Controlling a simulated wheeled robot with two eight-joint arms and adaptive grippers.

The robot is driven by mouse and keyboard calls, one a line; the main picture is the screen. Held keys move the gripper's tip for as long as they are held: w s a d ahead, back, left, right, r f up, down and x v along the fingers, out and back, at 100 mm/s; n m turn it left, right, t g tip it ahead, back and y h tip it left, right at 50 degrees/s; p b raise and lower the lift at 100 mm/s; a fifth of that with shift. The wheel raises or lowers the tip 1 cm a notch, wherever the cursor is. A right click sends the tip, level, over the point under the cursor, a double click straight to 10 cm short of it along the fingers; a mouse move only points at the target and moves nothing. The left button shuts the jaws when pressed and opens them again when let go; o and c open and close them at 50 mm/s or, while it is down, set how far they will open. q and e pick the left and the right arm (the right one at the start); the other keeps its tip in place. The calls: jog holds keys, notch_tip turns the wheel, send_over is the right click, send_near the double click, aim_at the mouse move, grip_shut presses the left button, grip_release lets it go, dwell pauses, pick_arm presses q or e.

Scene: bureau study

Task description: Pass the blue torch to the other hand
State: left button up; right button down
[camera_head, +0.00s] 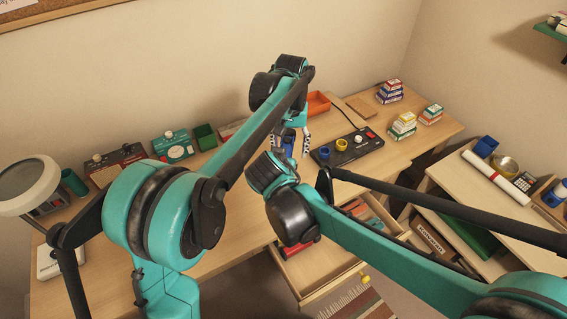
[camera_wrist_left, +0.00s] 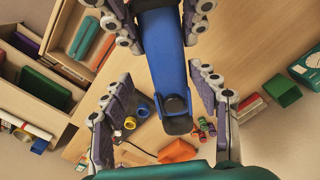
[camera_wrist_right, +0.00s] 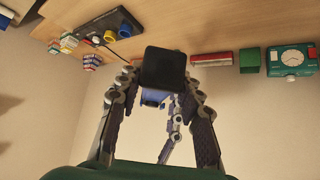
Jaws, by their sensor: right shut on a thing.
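The blue torch (camera_wrist_left: 166,55) hangs between my two grippers. It has a blue body and black ends. My right gripper (camera_wrist_right: 157,86) is shut on the torch, whose square black end (camera_wrist_right: 163,68) faces the right wrist camera. My left gripper (camera_wrist_left: 162,88) is open, with its fingers on either side of the torch's other black end (camera_wrist_left: 177,118) and a gap on each side. In the head view the left gripper (camera_head: 291,142) points down over the desk with a bit of blue torch between its fingers. The right gripper's fingers are mostly hidden there by its wrist.
Below is the desk (camera_head: 225,232) with an open drawer (camera_head: 318,268). A dark board with blue and yellow cups (camera_head: 347,148), an orange tray (camera_head: 318,103), a green box (camera_head: 205,136) and small stacked boxes (camera_head: 390,91) stand around. A lamp (camera_head: 28,185) is at left.

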aim_at(290, 147)
pick_arm(q)
notch_tip(290, 147, up, 11)
jog(key=s+a+t, duration=0.2)
jog(key=s+a, duration=0.1)
jog(key=a, duration=0.3)
jog(key=s+a+f+t, duration=0.1)
jog(key=s+a+f, duration=0.3)
jog(key=s, duration=0.2)
jog(key=s+a+f+t, duration=0.2)
jog(key=s+a+f, duration=0.2)
jog(key=s, duration=0.3)
jog(key=s+a+f+n+t, duration=0.1)
jog(key=s+a+f+t, duration=0.1)
jog(key=s+a+f, duration=0.2)
jog(key=s+f, duration=0.1)
jog(key=s, duration=0.2)
jog(key=shift+f, duration=0.2)
